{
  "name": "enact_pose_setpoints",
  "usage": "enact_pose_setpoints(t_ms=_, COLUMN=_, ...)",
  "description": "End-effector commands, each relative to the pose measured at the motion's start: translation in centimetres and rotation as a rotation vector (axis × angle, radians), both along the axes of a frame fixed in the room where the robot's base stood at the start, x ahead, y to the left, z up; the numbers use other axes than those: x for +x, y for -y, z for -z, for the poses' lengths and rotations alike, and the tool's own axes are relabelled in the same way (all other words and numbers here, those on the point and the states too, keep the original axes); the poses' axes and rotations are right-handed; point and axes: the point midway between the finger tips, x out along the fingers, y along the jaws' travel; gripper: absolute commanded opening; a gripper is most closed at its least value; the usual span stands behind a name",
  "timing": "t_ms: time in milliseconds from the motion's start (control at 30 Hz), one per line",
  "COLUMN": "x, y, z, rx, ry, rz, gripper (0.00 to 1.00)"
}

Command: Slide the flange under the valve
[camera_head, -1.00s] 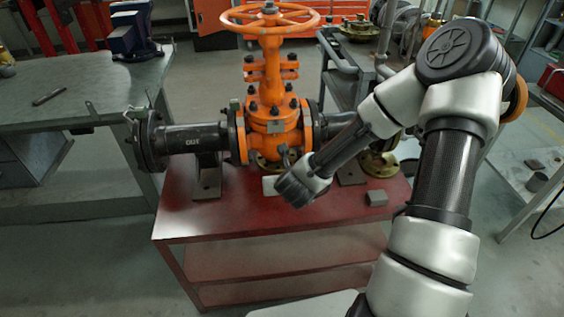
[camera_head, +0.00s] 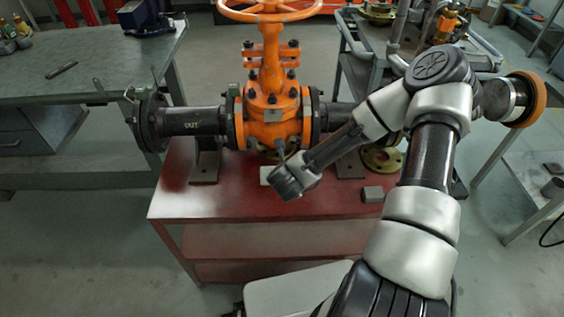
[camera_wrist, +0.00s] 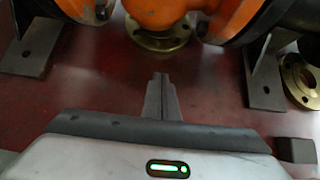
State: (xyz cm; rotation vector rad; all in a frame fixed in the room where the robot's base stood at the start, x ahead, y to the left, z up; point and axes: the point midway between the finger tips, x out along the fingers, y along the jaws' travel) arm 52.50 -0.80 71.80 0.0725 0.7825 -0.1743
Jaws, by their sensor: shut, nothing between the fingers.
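The orange gate valve (camera_head: 270,115) is mounted between black pipes above a red bench. A brass flange (camera_wrist: 158,40) lies on the bench beneath the valve body, its far part hidden by the valve in the wrist view. A second brass flange (camera_head: 382,159) lies on the bench to the right, below the right pipe; it also shows at the right edge of the wrist view (camera_wrist: 300,80). My gripper (camera_wrist: 160,80) is shut and empty. Its fingers point toward the flange under the valve, with a visible gap of red bench between in the wrist view.
Pipe support feet (camera_wrist: 32,45) and (camera_wrist: 263,80) stand on either side of the valve. A small grey block (camera_head: 372,194) lies near the bench's right front. The red bench top (camera_head: 225,207) is clear at the front left. A grey worktable (camera_head: 70,85) stands at left.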

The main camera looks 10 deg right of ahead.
Motion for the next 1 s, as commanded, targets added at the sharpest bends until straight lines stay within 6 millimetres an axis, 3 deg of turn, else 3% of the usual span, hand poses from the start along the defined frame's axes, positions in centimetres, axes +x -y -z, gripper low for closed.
enact_pose_setpoints(t_ms=133, x=2.2, y=0.4, z=2.5, rx=0.001, ry=-0.001, rz=0.002, gripper=0.0)
enact_pose_setpoints(t_ms=367, x=5.4, y=1.0, z=2.3, rx=-0.002, ry=0.002, rz=0.0, gripper=0.0)
enact_pose_setpoints(t_ms=867, x=6.3, y=1.2, z=2.2, rx=0.0, ry=0.0, rz=0.0, gripper=0.0)
enact_pose_setpoints(t_ms=1000, x=8.2, y=1.6, z=2.3, rx=-0.003, ry=0.002, rz=0.001, gripper=0.0)
